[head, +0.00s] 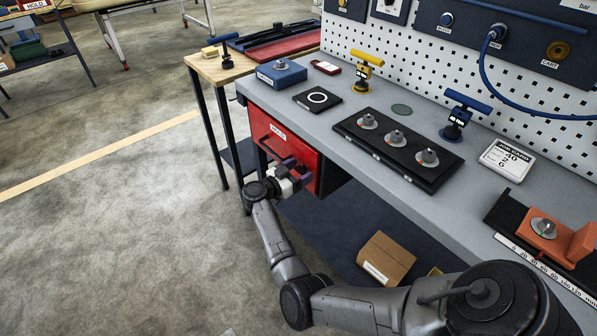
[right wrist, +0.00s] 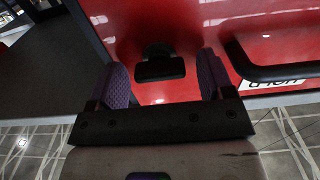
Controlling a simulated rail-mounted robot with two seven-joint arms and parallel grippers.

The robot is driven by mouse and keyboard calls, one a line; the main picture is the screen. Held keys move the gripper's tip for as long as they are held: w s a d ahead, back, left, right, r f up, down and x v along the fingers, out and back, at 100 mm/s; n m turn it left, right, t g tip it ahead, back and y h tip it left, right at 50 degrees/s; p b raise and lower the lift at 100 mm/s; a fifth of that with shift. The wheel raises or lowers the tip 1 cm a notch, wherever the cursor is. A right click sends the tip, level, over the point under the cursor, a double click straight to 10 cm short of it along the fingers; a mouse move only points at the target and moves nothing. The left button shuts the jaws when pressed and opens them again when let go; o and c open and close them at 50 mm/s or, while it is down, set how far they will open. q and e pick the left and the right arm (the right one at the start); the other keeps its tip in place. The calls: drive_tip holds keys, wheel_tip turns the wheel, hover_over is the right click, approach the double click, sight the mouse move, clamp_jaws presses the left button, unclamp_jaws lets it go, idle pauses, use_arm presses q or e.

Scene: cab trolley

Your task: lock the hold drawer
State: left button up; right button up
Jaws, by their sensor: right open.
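The red hold drawer (head: 262,126) hangs under the left end of the grey bench, with a HOLD label on its front. Its front looks about level with the bench edge. In the right wrist view the red front (right wrist: 130,30) fills the top, with a black bar handle (right wrist: 275,72) at the right. A small black latch or knob (right wrist: 160,66) is on the front. My right gripper (right wrist: 163,85) is open, its two purple-padded fingers on either side of the knob with visible gaps. In the head view the right gripper (head: 297,172) is close to the drawer front and hides part of it. My left gripper is not in view.
The bench top (head: 455,190) holds a blue box (head: 281,74), a black tray with several knobs (head: 390,150) and a job card (head: 507,160). A cardboard box (head: 387,260) sits on the lower shelf. A wooden side table (head: 222,70) adjoins at left. The floor left is clear.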

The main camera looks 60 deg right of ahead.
drive_tip(key=c, duration=0.9)
